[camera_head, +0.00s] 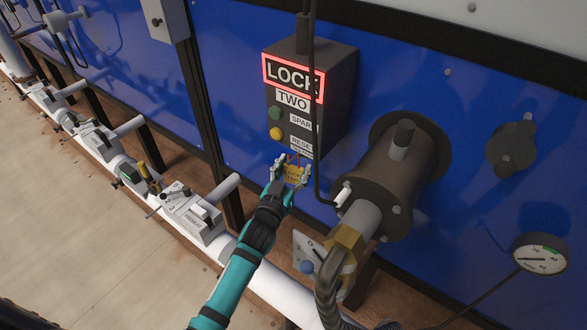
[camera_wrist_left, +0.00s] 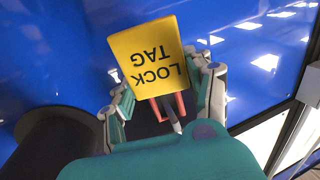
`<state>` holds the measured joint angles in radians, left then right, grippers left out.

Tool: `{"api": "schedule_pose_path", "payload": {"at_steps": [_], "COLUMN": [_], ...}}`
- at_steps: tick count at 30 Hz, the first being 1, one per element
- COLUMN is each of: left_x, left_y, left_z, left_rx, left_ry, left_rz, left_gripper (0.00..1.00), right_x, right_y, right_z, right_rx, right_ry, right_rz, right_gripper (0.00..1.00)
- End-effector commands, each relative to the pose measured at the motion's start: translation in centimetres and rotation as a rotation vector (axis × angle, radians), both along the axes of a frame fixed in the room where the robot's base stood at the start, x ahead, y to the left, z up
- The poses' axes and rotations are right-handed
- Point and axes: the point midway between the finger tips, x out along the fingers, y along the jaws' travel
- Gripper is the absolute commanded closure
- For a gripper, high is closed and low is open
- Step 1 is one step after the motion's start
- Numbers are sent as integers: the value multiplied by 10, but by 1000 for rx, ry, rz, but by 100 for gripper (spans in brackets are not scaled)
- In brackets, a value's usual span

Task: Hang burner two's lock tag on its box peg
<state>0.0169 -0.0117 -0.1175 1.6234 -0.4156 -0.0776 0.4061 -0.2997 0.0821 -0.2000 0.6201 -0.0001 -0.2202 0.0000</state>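The yellow lock tag (camera_head: 294,175) is between the two fingers of my left gripper (camera_head: 291,172), just below the burner two box (camera_head: 336,99). The box has a lit red-framed LOCK sign and a TWO label. In the left wrist view the tag (camera_wrist_left: 150,57) is tilted and its lettering is upside down. The fingers of my left gripper (camera_wrist_left: 165,95) close in on its two sides. The tag's red shackle (camera_wrist_left: 180,104) shows beyond its lower edge, with a grey pointed piece close by. I cannot tell whether that piece is the peg or whether the shackle is around it. My right gripper is not in view.
The dark burner body (camera_head: 370,185) stands out from the blue wall right of the box. A black cable hangs in front of the box, ending in a white tip (camera_head: 342,195). A white pipe (camera_head: 285,295) with valves runs below. A gauge (camera_head: 540,257) is at right.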

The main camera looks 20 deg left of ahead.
Motion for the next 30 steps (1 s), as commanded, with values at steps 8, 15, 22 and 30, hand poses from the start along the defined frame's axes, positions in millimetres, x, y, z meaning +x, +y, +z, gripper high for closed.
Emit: {"api": "schedule_pose_path", "payload": {"at_steps": [8,15,22,30], "left_x": [0,-3,-37,-93], "left_y": [0,0,3,8], "left_z": [0,0,-2,-1], "left_rx": [0,0,0,0], "left_ry": [0,1,3,3], "left_rz": [0,0,0,0], "left_gripper": [21,21,21,21], "right_x": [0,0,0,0], "right_y": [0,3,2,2], "right_z": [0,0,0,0], "right_rx": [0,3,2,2], "right_ry": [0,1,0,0], "right_rz": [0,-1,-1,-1], "right_gripper": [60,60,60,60]}}
